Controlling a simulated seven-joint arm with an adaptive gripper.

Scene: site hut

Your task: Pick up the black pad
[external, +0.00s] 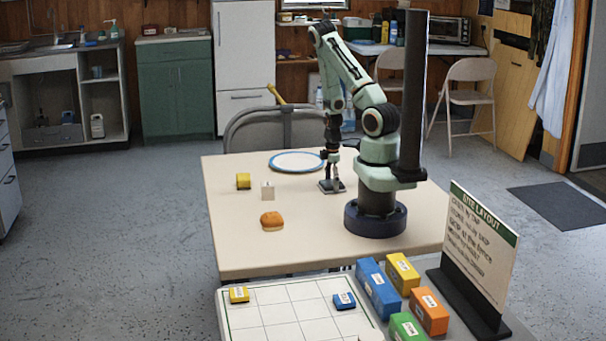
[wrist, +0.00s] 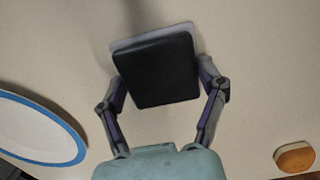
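The black pad (wrist: 158,70) is a flat dark square with a grey edge showing behind it in the wrist view. It lies slightly turned between the two fingers of my gripper (wrist: 162,84). The fingers are spread wide, one along each side of the pad; I cannot tell whether both press on it. In the external view my gripper (external: 332,174) points straight down over the pad (external: 331,186), at or just above the table top. The gap under the pad, if any, is too small to tell.
A blue-rimmed white plate (external: 297,161) lies behind the pad. A gridded board (external: 290,315) and several coloured blocks are in front.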

